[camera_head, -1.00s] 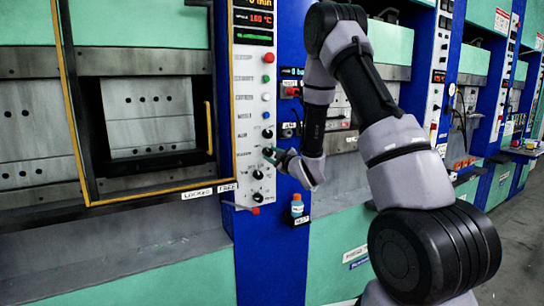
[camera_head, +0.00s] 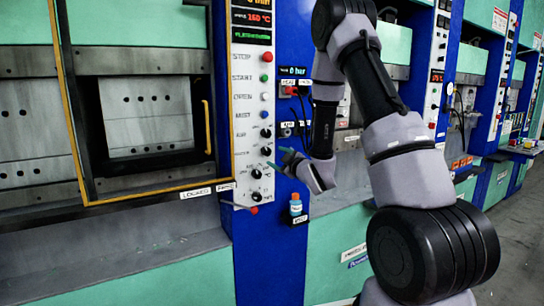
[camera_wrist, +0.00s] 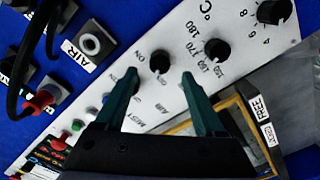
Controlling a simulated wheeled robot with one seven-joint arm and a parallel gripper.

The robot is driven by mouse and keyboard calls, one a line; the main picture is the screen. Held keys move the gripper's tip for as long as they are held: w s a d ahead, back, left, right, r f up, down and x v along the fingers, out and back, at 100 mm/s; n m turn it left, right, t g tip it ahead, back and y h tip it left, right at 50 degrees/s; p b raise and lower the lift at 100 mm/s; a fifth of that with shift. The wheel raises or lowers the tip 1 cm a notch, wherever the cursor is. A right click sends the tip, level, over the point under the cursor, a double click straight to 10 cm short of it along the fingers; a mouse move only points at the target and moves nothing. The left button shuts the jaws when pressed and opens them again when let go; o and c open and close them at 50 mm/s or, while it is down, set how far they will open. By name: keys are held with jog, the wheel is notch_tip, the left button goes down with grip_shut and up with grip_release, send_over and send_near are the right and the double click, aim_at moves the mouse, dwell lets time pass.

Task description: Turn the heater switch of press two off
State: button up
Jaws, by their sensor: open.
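The white control panel (camera_head: 246,120) of the nearest press carries a column of buttons and black knobs. The second black knob from the top (camera_head: 266,151), in the heater switch's likely place, also shows in the wrist view (camera_wrist: 160,62), with "ON" printed beside it. I cannot tell which way its pointer sits. My gripper (camera_head: 284,157) is just right of the panel. In the wrist view its two green fingers (camera_wrist: 159,76) are open and empty. The knob lies beyond and between the tips, apparently apart from them.
A temperature knob (camera_wrist: 217,49) and another dial (camera_wrist: 274,10) sit close by on the panel. An AIR fitting (camera_wrist: 90,45) and dark hoses are on the blue column. The "FREE" tag (camera_wrist: 260,107) is near the right finger.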

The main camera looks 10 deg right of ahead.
jog(key=v, duration=0.5)
jog(key=shift+s+d, duration=0.15)
jog(key=shift+s, duration=0.2)
jog(key=s+d+r+m+g+h, duration=0.45)
jog(key=d+r+m+h, duration=0.2)
jog(key=r+m, duration=0.45)
jog(key=s+a+r+m+g+y, duration=0.1)
jog(key=s+a+r+m+g, duration=0.1)
jog(key=s, duration=1)
jog(key=s+a+r+m+g+y, duration=0.2)
jog(key=s+r+m+g, duration=0.1)
jog(key=s, duration=1)
jog(key=shift+a+r+m+g, duration=0.35)
jog(key=shift+r+m, duration=0.15)
jog(key=shift+r, duration=0.2)
